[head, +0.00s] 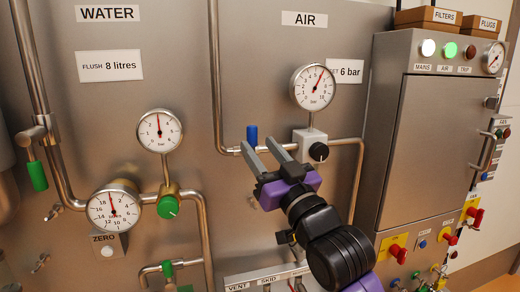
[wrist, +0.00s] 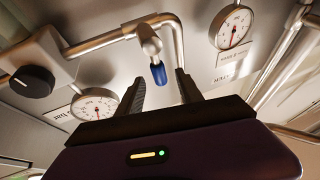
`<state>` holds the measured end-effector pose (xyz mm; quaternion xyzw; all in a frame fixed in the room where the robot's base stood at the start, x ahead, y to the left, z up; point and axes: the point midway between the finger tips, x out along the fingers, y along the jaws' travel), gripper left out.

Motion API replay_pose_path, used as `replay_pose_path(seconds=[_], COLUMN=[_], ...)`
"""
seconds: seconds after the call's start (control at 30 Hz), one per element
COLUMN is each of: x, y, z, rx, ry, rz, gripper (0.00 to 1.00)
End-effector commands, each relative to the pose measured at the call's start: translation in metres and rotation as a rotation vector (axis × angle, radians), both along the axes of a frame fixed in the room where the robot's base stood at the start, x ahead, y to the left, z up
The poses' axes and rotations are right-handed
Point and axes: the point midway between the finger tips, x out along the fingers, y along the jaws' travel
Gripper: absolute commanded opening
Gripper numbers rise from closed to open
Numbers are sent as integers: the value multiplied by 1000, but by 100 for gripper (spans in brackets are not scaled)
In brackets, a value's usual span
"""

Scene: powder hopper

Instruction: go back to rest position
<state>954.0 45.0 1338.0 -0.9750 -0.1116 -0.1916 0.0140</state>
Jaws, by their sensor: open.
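My gripper (head: 262,152) is open and empty, raised in front of the steel panel below the AIR label. In the head view its two grey fingers point up and left, toward the blue-handled valve (head: 252,135) and the black regulator knob (head: 318,152). In the wrist view the fingers of my gripper (wrist: 158,86) stand apart, with the blue valve handle (wrist: 158,74) showing between them. I cannot tell how far the handle is from the fingers. The black knob (wrist: 32,82) also shows at the left in the wrist view.
The air gauge (head: 312,87) sits above the knob. A control cabinet (head: 430,130) stands at right. The WATER side has two gauges, a green knob (head: 168,207) and a green lever (head: 37,176). Pipes run along the panel. Labelled boxes (head: 428,18) rest on the cabinet.

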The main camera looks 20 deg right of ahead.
Motion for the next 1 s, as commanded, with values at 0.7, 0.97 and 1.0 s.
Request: replay_pose_path(seconds=[0.7,0.97,1.0], x=[-89,-152,-162], y=[-38,-47,-47], z=[-44,-124,-136], rx=[126,182,186], ry=[-156,-75,-58], rz=[-118,-193,-204], gripper=[43,43,43])
